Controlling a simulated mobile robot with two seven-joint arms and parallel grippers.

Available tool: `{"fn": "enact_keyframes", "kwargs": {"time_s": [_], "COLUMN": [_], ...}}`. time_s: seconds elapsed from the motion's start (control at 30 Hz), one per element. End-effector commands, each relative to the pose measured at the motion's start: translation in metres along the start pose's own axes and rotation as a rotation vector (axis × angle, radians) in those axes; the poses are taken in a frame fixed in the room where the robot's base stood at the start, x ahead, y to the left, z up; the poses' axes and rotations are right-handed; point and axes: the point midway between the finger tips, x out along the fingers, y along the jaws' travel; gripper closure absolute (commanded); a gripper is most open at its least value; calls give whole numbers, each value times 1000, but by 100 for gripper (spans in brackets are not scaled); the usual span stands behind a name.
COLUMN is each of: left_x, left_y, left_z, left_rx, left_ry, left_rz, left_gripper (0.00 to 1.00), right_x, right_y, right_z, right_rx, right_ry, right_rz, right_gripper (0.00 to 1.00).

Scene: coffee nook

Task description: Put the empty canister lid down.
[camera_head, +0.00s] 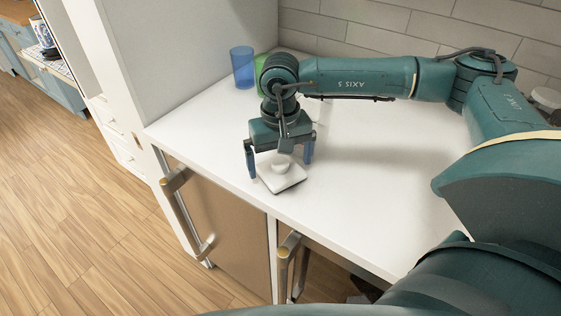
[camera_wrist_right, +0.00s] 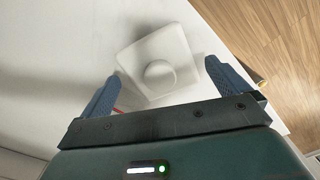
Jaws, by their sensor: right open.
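The canister lid (camera_head: 281,178) is a pale, square piece with a round knob, lying on the white counter near its front edge. In the right wrist view the lid (camera_wrist_right: 178,45) lies knob up, just beyond and between the fingers. My right gripper (camera_head: 280,168) is open above the lid, with one blue finger on each side of it. It also shows in the right wrist view (camera_wrist_right: 165,88), fingers wide apart and not gripping the lid. My left gripper is not in view. The canister itself cannot be made out.
A blue cup (camera_head: 242,67) and a partly hidden green cup (camera_head: 261,61) stand at the back left, by the white side panel. The white counter (camera_head: 370,200) is clear right of the lid. Cabinet handles (camera_head: 190,215) stick out below the front edge.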

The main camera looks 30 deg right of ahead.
Motion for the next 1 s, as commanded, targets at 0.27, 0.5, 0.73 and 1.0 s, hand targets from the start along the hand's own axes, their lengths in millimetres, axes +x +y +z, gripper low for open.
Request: {"fn": "enact_keyframes", "kwargs": {"time_s": [0.27,0.5,0.73,1.0], "left_x": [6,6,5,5], "left_y": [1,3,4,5], "left_z": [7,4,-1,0], "left_rx": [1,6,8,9], "left_ry": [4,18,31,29], "left_rz": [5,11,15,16], "left_gripper": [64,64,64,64], "right_x": [-58,-99,-111,-111], "right_y": [0,0,0,0], "right_z": [-1,0,0,0], "right_rx": [0,-1,-1,-1], "right_ry": [5,1,0,0], "right_rz": [-2,-1,0,0], "right_gripper": [0,0,0,0]}}
